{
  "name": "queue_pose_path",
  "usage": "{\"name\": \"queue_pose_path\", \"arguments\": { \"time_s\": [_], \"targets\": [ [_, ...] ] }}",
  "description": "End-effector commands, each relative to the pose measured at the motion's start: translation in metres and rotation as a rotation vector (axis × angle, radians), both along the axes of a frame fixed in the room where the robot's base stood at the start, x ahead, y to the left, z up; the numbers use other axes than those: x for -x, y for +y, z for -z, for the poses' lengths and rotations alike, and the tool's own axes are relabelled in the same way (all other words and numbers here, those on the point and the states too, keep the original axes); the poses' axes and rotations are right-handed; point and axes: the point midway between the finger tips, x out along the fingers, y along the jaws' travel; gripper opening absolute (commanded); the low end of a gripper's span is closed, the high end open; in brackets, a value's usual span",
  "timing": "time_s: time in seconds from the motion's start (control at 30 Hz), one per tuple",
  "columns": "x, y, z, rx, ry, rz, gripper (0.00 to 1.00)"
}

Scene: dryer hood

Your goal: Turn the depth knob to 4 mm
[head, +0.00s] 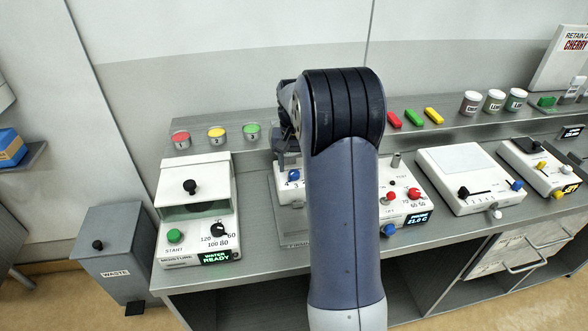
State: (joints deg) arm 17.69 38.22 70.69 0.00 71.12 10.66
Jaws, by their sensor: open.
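No label reading "depth" and no 4 mm mark is legible, so I cannot tell which knob is the depth knob. A small white device with a blue knob (294,175) stands left of my arm, which hides much of it. My gripper (287,150) is partly visible above this device, dark and pointing down, with its fingertips hard to make out. It appears empty; whether it touches the device cannot be seen. Another blue knob (388,230) is on the front of the panel with red knobs (391,196), right of my arm.
The moisture unit (196,212) stands at the bench's left end, beside a grey waste bin (118,252). A white slider box (468,172) and a box with yellow knobs (541,165) stand right. Colored jars and blocks line the back shelf (300,119).

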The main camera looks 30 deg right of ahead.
Motion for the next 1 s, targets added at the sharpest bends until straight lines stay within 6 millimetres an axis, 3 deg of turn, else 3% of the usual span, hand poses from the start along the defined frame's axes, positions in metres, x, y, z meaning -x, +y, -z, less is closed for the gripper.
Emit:
{"name": "queue_pose_path", "arguments": {
  "time_s": [0.2, 0.43, 0.63, 1.0],
  "targets": [
    [-0.001, 0.0, -0.046, 0.002, -0.006, 0.0, 0.5],
    [-0.001, 0.0, -0.079, 0.0, -0.002, 0.0, 0.5],
    [0.0, 0.0, -0.087, 0.0, -0.001, 0.0, 0.5],
    [0.0, 0.0, -0.081, 0.0, 0.001, 0.0, 0.5]
  ]
}}
